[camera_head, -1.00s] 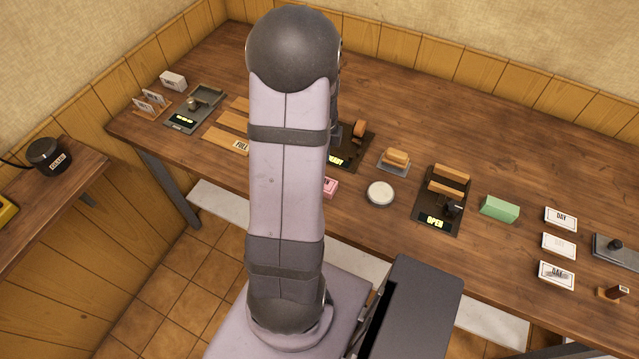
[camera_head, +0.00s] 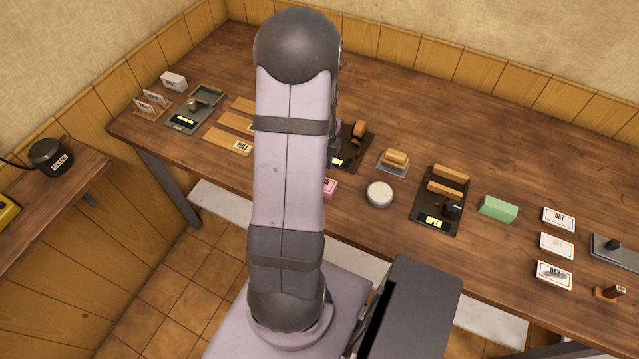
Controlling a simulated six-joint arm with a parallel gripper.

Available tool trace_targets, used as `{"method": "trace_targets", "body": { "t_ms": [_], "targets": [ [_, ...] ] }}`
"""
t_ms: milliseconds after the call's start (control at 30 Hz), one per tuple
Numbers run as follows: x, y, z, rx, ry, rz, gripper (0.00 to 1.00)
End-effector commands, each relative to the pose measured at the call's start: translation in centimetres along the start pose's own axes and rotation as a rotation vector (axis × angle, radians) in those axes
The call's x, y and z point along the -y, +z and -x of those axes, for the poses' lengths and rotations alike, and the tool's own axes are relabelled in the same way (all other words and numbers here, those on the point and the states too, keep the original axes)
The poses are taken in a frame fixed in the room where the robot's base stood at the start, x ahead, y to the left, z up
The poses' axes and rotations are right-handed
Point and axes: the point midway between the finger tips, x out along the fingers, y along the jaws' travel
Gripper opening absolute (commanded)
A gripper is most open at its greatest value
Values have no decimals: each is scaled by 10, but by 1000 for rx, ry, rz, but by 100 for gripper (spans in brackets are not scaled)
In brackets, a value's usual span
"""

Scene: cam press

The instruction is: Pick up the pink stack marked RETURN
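The pink stack (camera_head: 330,187) sits near the front edge of the table, just right of my arm. Its left part is hidden behind my arm, and its marking is too small to read. My arm stands upright in the middle of the view and covers the table behind it. My gripper is hidden behind the arm, so its place relative to the pink stack and what it may hold do not show.
Right of the stack are a round white dish (camera_head: 379,194), a small tray with wooden blocks (camera_head: 395,159), a dark OPEN fixture (camera_head: 433,222), a green block (camera_head: 498,208) and white DAY stacks (camera_head: 559,219). Wooden boards (camera_head: 229,141) lie left. The back of the table is clear.

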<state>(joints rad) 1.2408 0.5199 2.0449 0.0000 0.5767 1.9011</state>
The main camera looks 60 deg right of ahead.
Motion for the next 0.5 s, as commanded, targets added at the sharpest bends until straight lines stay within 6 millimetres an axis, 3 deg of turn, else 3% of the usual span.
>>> {"method": "trace_targets", "body": {
  "t_ms": [500],
  "targets": [
    [2, 4, -45, 1, 0, 0, 58]
  ]
}}
